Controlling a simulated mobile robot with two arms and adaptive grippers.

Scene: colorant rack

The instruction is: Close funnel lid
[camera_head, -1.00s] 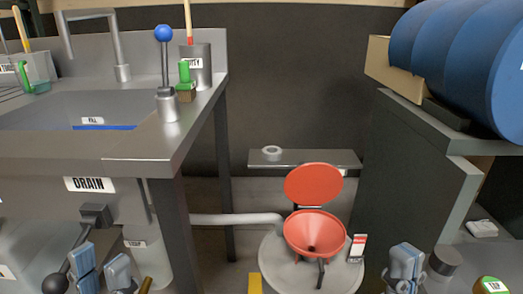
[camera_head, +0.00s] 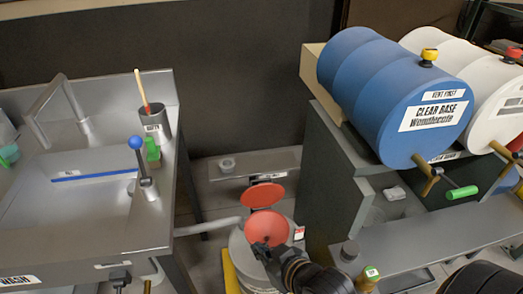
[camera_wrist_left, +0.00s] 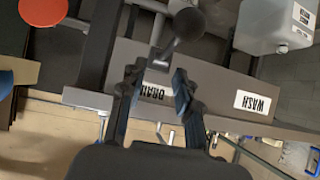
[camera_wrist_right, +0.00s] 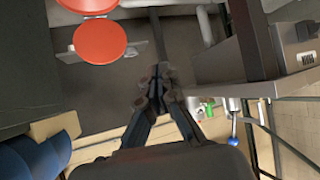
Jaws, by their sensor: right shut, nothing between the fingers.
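The red funnel (camera_head: 267,227) sits on a pale drum. Its round red lid (camera_head: 264,196) stands raised at the funnel's far side, so the funnel is open. My right gripper (camera_head: 264,250) is shut and empty, at the funnel's near edge in the head view; I cannot tell if it touches. In the right wrist view its closed fingertips (camera_wrist_right: 158,88) lie apart from the lid (camera_wrist_right: 100,42), and the funnel (camera_wrist_right: 88,4) is cut off by the top edge. My left gripper (camera_wrist_left: 158,78) is open and empty near a black-knobbed lever (camera_wrist_left: 186,26).
The steel sink bench (camera_head: 110,222) is on the left, with a blue-knobbed lever (camera_head: 136,143). A blue drum (camera_head: 400,85) lies on a grey stand at the right. A low shelf (camera_head: 283,160) is behind the lid. A grey ledge (camera_head: 440,232) is at the right front.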

